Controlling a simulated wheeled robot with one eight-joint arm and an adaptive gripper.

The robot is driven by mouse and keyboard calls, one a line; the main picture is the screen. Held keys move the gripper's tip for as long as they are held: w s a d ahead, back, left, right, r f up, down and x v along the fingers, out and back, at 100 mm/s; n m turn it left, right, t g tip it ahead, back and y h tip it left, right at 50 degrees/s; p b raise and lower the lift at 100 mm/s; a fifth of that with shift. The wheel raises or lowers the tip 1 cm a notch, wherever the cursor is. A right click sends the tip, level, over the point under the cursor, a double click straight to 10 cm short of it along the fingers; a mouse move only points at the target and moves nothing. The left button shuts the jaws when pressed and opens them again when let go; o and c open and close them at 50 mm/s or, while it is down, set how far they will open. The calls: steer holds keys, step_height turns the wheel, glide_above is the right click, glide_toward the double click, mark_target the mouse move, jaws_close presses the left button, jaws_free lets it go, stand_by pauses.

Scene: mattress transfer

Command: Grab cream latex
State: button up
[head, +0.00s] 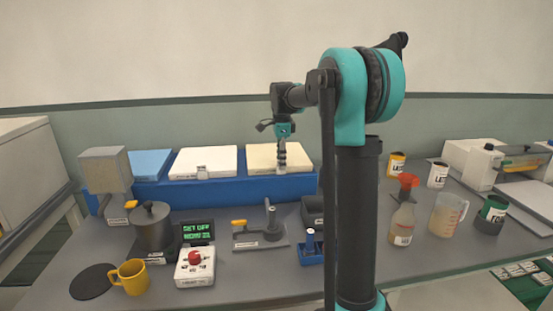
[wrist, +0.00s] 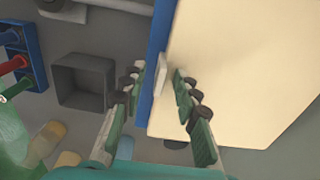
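The cream latex slab (head: 262,157) lies flat at the right end of a blue rack (head: 225,188); it fills much of the wrist view (wrist: 235,70). A small white tab (wrist: 161,76) stands at its front edge. My gripper (head: 281,170) is over that front edge in the head view. In the wrist view my gripper (wrist: 158,73) is open, with one finger on each side of the tab and a gap showing. I cannot tell its exact height above the tab. My gripper hides the tab's area in the head view.
A white slab (head: 205,160) and a blue slab (head: 150,163) lie left of the cream one. A dark open box (wrist: 80,82) stands near the rack's front.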

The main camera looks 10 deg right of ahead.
jaws_close()
steer(key=shift+r, duration=0.15)
